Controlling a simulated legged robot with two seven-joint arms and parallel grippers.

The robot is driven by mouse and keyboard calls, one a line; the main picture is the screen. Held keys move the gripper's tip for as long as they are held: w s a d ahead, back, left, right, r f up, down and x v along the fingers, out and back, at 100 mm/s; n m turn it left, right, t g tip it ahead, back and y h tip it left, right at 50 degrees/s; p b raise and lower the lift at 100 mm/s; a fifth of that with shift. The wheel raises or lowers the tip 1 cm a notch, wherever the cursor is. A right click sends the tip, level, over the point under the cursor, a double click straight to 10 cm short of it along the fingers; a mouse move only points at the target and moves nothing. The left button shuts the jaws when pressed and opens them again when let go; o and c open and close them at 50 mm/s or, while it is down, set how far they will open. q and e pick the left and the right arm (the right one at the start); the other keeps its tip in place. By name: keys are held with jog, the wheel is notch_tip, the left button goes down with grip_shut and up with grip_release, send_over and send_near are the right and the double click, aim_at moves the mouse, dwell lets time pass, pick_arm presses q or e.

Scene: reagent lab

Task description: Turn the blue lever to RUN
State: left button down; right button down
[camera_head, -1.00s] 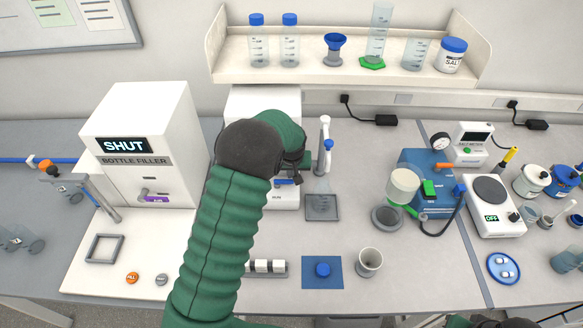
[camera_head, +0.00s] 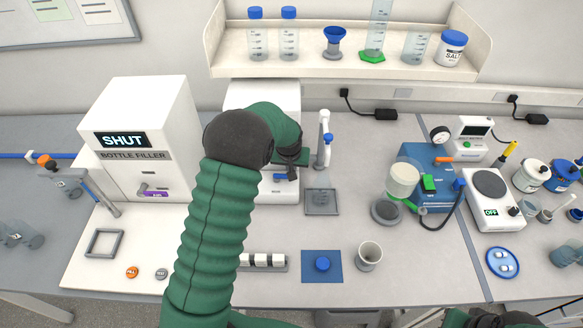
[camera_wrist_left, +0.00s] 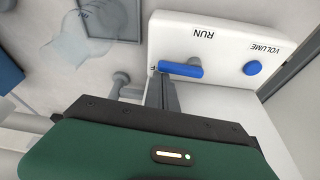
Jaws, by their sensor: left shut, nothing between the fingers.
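The white dispenser (camera_head: 262,97) stands at the back middle, mostly behind my left arm. In the left wrist view its white panel (camera_wrist_left: 222,50) carries the word RUN, a blue VOLUME knob (camera_wrist_left: 252,67) and the blue lever (camera_wrist_left: 183,69). The lever lies sideways, its left end beside a partly covered label; RUN is printed above it. The lever shows small in the head view (camera_head: 281,176). My left gripper (camera_wrist_left: 162,84) is shut and empty, its fingertips at the lever's left end; I cannot tell whether they touch. It also shows at the dispenser's front in the head view (camera_head: 292,176).
A white bottle filler (camera_head: 140,130) reading SHUT stands left of my arm. A white tap (camera_head: 324,135) over a grey square tray (camera_head: 321,202) stands close on the right. A blue mat (camera_head: 321,266) and a grey cup (camera_head: 369,255) lie in front. A shelf (camera_head: 340,70) hangs above.

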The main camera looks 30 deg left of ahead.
pick_arm(q)
jog(key=m, duration=0.1)
jog(key=s+m, duration=0.1)
jog(key=shift+d+m+h, duration=0.3)
jog(key=shift+m+h, duration=0.1)
jog(key=m, duration=0.1)
jog(key=s+m+h, duration=0.1)
jog(key=shift+s+d+m, duration=0.1)
jog(key=shift+d+m, duration=0.1)
jog(key=shift+m, duration=0.1)
jog(key=m, duration=0.1)
jog(key=s+m+h+p, duration=0.1)
jog(key=shift+r+m, duration=0.1)
jog(key=shift+m, duration=0.3)
jog(key=s+m+p, duration=0.1)
jog(key=m, duration=0.1)
jog(key=shift+s+m+h, duration=0.15)
jog(key=shift+m+h, duration=0.15)
jog(key=shift+m, duration=0.1)
jog(key=m, duration=0.1)
jog(key=s+m+p, duration=0.1)
jog(key=shift+a+m+g+h, duration=0.2)
jog(key=shift+m+g+h, duration=0.1)
jog(key=shift+h, duration=0.1)
jog(key=shift+s+d, duration=0.1)
jog(key=shift+s+d+p, duration=0.3)
jog(key=shift+s+d, duration=0.15)
jog(key=shift+d, duration=0.1)
